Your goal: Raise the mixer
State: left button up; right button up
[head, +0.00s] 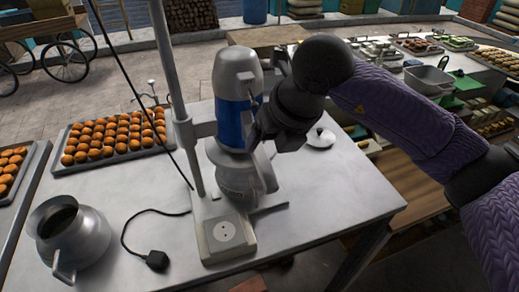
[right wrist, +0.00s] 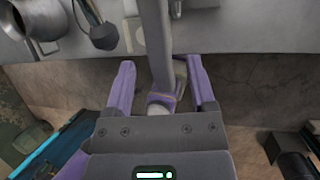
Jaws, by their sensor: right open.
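The mixer (head: 232,75) has a silver head and a blue band. It is upright on a stand with a tall grey pole (head: 172,85). My left gripper does not show.
A metal pitcher (head: 72,235) and a black plug (head: 157,261) with its cable lie at the left of the table (head: 330,200). A tray of round brown buns (head: 112,138) is behind them. A small lid (head: 321,138) lies right of the mixer.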

aim_at(262, 152)
jog(key=x, duration=0.5)
jog(key=shift+f+p, duration=0.15)
jog(key=shift+p, duration=0.25)
grip_shut()
dwell(0.9)
